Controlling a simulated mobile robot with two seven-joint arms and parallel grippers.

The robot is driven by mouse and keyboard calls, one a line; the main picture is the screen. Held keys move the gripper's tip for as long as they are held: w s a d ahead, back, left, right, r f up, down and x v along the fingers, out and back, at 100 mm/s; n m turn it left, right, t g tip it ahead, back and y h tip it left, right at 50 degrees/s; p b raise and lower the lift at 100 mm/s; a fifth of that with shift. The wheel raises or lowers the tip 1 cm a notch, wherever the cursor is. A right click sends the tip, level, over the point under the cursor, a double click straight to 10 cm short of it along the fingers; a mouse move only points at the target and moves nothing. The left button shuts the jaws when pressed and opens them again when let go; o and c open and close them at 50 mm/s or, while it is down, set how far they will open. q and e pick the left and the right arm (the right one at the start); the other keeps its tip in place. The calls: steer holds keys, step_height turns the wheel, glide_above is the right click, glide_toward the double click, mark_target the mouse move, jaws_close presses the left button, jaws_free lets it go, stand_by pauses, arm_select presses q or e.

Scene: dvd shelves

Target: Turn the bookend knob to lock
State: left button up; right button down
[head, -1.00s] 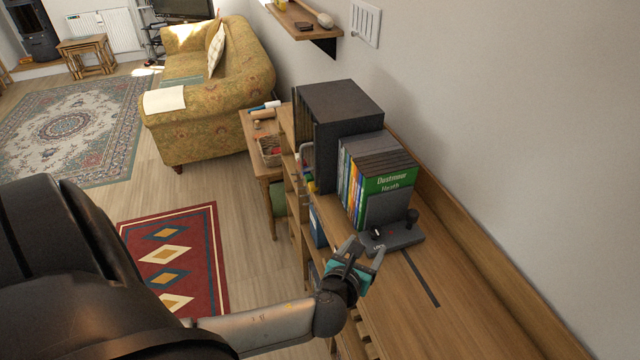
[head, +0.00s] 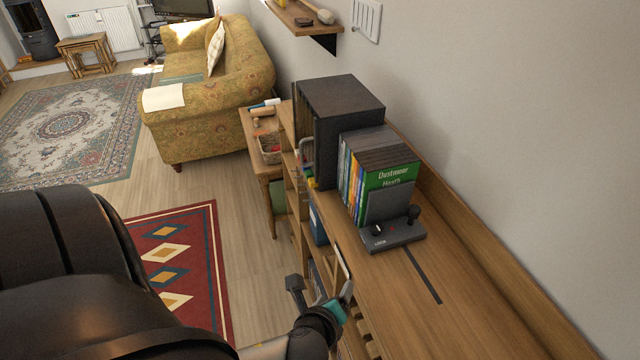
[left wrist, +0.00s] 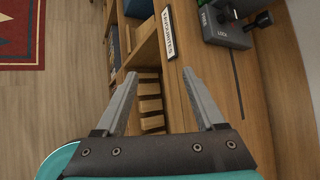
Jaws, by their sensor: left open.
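The grey bookend (head: 393,238) stands on the wooden shelf top against a row of books. A small dark knob (head: 378,230) with a white mark sits on its base, beside a black round-topped handle (head: 413,213). In the left wrist view the bookend base (left wrist: 228,32) shows at the upper right, with the word LOCK on its front; the knob's exact turn is too small to tell. My left gripper (head: 322,288) is open and empty, at the shelf's front edge, apart from the bookend. Its spread fingers (left wrist: 158,76) hold nothing in the left wrist view. My right gripper is out of view.
Books (head: 370,165) and a dark box file (head: 340,120) stand behind the bookend. A dark slot (head: 422,275) runs along the shelf top towards me. A FAVOURITES label (left wrist: 169,33) is on the shelf edge. The shelf top in front is clear.

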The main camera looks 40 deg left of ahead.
arm_select(q)
steer(key=s+d+f+n+g+h+b, duration=0.1)
steer(key=s+f+n+g+b, duration=0.1)
steer(key=s+f+n, duration=0.2)
steer(key=s+d+f+n+g+h+b, duration=0.1)
steer(key=s+d+f+n+g+b, duration=0.1)
steer(key=f+n, duration=0.8)
steer(key=shift+s+f+g+h, duration=0.3)
steer(key=shift+s+f+g, duration=0.3)
steer(key=shift+s+f, duration=0.35)
steer(key=shift+w, duration=0.1)
steer(key=s+f+n+g+b, duration=0.1)
steer(key=s+f+n+b, duration=0.2)
steer(key=s+f, duration=0.6)
steer(key=s+f+n+g+h+b, duration=0.1)
steer(key=s+f+b, duration=0.7)
steer(key=f, duration=1.3)
steer(key=s+n+g, duration=0.1)
steer(key=s+n, duration=0.1)
steer(key=shift+s+d+b, duration=0.25)
steer(key=shift+s+b, duration=0.05)
